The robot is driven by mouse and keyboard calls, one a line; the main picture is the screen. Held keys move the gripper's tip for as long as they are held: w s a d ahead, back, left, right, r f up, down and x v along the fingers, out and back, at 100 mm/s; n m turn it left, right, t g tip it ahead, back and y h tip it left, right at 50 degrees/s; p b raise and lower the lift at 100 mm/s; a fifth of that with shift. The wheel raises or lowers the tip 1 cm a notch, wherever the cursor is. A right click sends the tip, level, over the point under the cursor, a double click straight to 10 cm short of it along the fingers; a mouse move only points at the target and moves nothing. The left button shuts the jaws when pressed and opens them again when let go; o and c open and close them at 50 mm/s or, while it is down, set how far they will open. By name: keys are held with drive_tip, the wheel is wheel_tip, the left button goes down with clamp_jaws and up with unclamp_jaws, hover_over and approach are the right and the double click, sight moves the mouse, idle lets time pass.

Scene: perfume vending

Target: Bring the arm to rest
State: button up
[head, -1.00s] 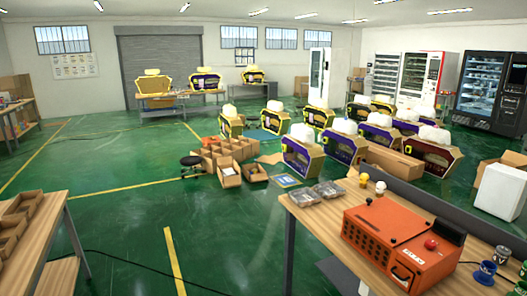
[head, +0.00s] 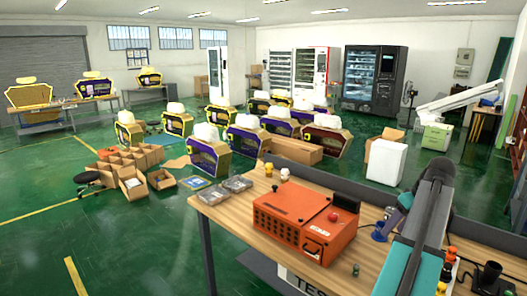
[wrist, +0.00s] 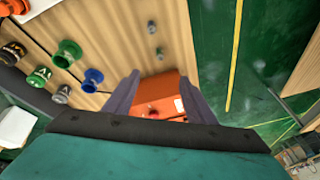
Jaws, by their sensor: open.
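My gripper (wrist: 155,90) shows in the wrist view with its two fingers spread apart and nothing held between them. Beyond the fingers is the orange box-shaped machine (wrist: 165,108) on the wooden workbench (wrist: 135,35). In the head view my arm (head: 425,225) reaches over the right part of the workbench, to the right of the orange machine (head: 300,222). The fingers are hard to make out in that view.
Small blue (wrist: 93,78), green and other spool-like pieces stand on the bench near my gripper. Two clear trays (head: 237,184) lie at the bench's left end. Bagged display units (head: 208,150) stand on the green floor beyond. Open floor lies to the left.

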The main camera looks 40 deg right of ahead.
drive_tip(key=w+a+f+n+g+y+b, duration=0.2)
drive_tip(key=w+a+f+n+y, duration=0.2)
drive_tip(key=w+a+f, duration=1.5)
drive_tip(key=w+a+f+n+g+b, duration=0.15)
drive_tip(key=w+a+f, duration=0.25)
drive_tip(key=a+f, duration=0.6)
drive_tip(key=w+a+f+n+g+b, duration=0.15)
drive_tip(key=w+a+f, duration=0.25)
drive_tip(key=a+f, duration=0.5)
drive_tip(key=s+a+f+n+g+b, duration=0.15)
drive_tip(key=s+a+f, duration=0.25)
drive_tip(key=a+f, duration=0.5)
drive_tip(key=s+a+f+g, duration=0.3)
drive_tip(key=a+f, duration=0.3)
drive_tip(key=a, duration=0.5)
drive_tip(key=s+a+f+m+h, duration=0.2)
drive_tip(key=s+a+f, duration=0.1)
drive_tip(key=s+f, duration=0.3)
drive_tip(key=s+a+f+m+h+b, duration=0.1)
drive_tip(key=s+a+f, duration=0.3)
drive_tip(key=s, duration=0.6)
drive_tip(key=shift+f+m+h, duration=0.5)
drive_tip(key=shift+f+m, duration=0.15)
drive_tip(key=shift+f, duration=0.4)
